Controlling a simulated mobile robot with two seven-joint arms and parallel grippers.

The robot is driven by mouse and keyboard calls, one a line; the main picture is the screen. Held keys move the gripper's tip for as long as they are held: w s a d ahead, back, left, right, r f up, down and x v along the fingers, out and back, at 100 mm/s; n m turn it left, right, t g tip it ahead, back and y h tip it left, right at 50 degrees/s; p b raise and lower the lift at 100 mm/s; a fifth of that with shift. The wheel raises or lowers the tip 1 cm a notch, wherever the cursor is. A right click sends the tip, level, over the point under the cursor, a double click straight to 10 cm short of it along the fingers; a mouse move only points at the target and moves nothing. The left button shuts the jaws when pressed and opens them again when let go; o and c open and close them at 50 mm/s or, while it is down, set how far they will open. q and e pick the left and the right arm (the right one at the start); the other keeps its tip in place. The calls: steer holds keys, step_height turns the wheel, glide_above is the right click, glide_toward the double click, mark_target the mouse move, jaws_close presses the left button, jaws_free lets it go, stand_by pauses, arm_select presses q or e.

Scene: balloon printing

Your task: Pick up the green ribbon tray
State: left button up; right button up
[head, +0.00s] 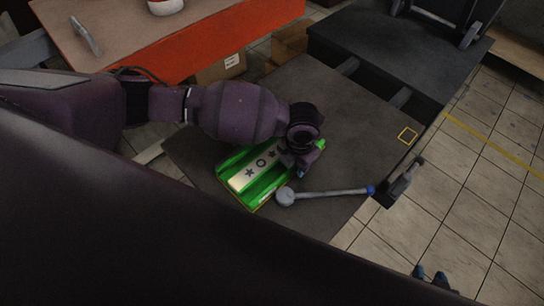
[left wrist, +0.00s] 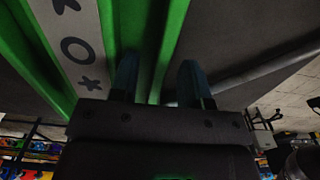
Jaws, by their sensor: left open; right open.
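The green ribbon tray (head: 235,168) lies flat on the dark table, green with a pale centre strip bearing dark star and ring marks. My left gripper (head: 302,171) is over the tray's right end and hides part of it. In the left wrist view my left gripper (left wrist: 157,75) is open, its two fingers apart. The tray's green edge (left wrist: 174,35) shows between and beyond the fingers; contact cannot be told. My right gripper (head: 430,276) shows only as two bluish fingertips, apart, at the lower right over the floor.
A grey mallet-like tool (head: 330,193) with a blue end lies just in front of the tray. An orange-edged table (head: 230,45) stands behind my left arm.

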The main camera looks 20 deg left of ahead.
arm_select(q)
steer(key=shift+f, duration=0.25)
steer(key=shift+c, duration=0.4)
jaws_close()
arm_select(e)
steer(key=shift+s+f, duration=0.2)
steer(key=shift+s, duration=0.2)
arm_select(q)
steer(key=shift+r, duration=0.15)
arm_select(e)
steer(key=shift+w, duration=0.1)
